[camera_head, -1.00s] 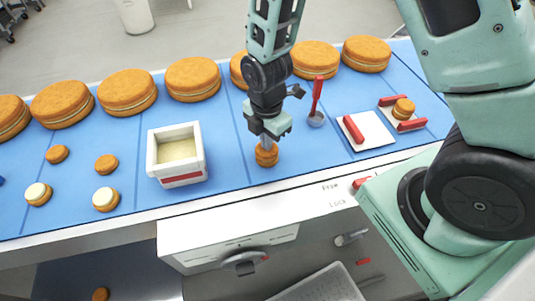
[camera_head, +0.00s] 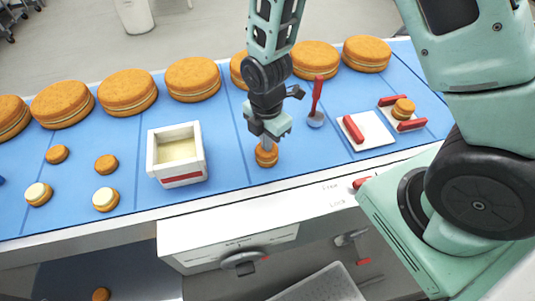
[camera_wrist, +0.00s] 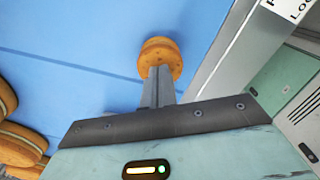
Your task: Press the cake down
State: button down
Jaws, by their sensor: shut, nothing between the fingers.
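A small round orange-brown cake (camera_head: 266,156) sits on the blue mat under my gripper (camera_head: 267,144). It also shows in the wrist view (camera_wrist: 160,56), right at the fingertips. My gripper is shut and empty, pointing down, with its fingertips (camera_wrist: 160,72) at the cake's top. They look in contact, but I cannot tell how hard they press. Part of the cake's top is hidden by the fingers.
A white box of cream (camera_head: 178,157) stands left of the gripper. Several small cake halves, two with cream (camera_head: 106,199), lie further left. Large cakes (camera_head: 193,79) line the back. A red-handled tool (camera_head: 317,101) and a white tray (camera_head: 366,131) with a red handle are to the right.

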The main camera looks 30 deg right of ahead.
notch_tip(320, 180, up, 8)
jog(key=p, duration=0.6)
jog(key=shift+p, duration=0.3)
dwell(0.4)
dwell(0.4)
jog(key=s+a+r+m+b, duration=0.3)
jog(key=s+r+m+b, duration=0.1)
jog(key=s+m, duration=0.3)
jog(key=s+a+r+m+b, duration=0.3)
jog(key=s+m, duration=0.4)
jog(key=s, duration=0.3)
jog(key=shift+a+r+y+b, duration=0.25)
jog(key=shift+r+b, duration=0.35)
jog(key=shift+b, duration=0.7)
jog(key=shift+d, duration=0.1)
